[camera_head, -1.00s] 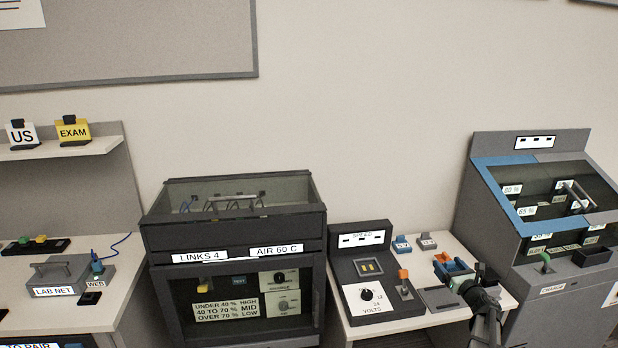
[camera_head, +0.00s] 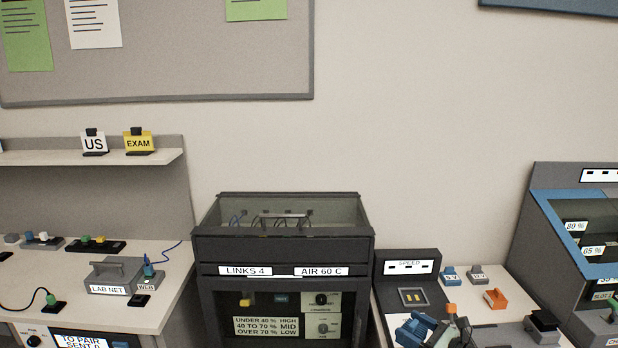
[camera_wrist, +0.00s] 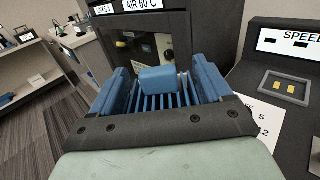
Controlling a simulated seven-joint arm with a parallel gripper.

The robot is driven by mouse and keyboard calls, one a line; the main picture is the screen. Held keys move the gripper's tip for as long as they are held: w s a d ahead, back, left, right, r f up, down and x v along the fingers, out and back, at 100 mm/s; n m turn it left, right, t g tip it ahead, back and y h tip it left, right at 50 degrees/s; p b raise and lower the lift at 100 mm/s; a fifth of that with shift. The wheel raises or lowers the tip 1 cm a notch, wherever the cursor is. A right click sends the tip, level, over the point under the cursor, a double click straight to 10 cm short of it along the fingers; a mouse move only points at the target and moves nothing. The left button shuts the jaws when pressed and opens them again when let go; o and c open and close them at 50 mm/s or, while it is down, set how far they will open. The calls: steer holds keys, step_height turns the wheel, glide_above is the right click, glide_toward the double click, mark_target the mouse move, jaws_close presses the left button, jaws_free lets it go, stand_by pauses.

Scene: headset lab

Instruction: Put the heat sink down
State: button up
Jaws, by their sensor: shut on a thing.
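The heat sink (camera_wrist: 158,80) is a blue finned block with a raised blue lug on top. In the wrist view it sits between the two blue fingers of my gripper (camera_wrist: 160,72), which is shut on it. In the head view my gripper (camera_head: 432,329) is at the bottom edge, in front of the speed console (camera_head: 407,267). The blue of the heat sink and of the fingers is hard to tell apart there. The underside of the heat sink is hidden, so I cannot tell whether it touches anything.
The dark cabinet (camera_head: 283,243) labelled LINKS 4 and AIR 60 C stands left of the console. An orange block (camera_head: 495,299), a dark block (camera_head: 543,323) and two small labelled plugs lie on the table to the right. The blue-framed booth (camera_head: 575,235) is at far right.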

steer(key=a+n+g+y, duration=0.2)
steer(key=a, duration=0.9)
steer(key=shift+s+a+r+g, duration=0.15)
steer(key=shift+a+r+g, duration=0.05)
steer(key=shift+r+g, duration=0.1)
steer(key=shift+d, duration=0.15)
steer(key=d, duration=0.3)
steer(key=d+m+t+h, duration=0.1)
steer(key=d, duration=0.2)
steer(key=d+t, duration=0.1)
steer(key=d, duration=0.2)
steer(key=shift+f+m+h, duration=0.2)
steer(key=shift+m+h, duration=0.1)
steer(key=w+d+f+m+t+h, duration=0.1)
steer(key=w+d+m+t+h, duration=0.1)
steer(key=d, duration=1)
steer(key=w+d+f+m+t+h, duration=0.1)
steer(key=w+d+m+h, duration=0.3)
steer(key=d, duration=0.8)
steer(key=w+d+f+m+t+h, duration=0.2)
steer(key=w+d+h, duration=0.3)
steer(key=d, duration=0.7)
steer(key=shift+w+d+f+m+t+h, duration=0.15)
steer(key=shift+w+f+m+t+h, duration=0.15)
steer(key=shift+m+h, duration=0.5)
steer(key=shift+f, duration=4.8)
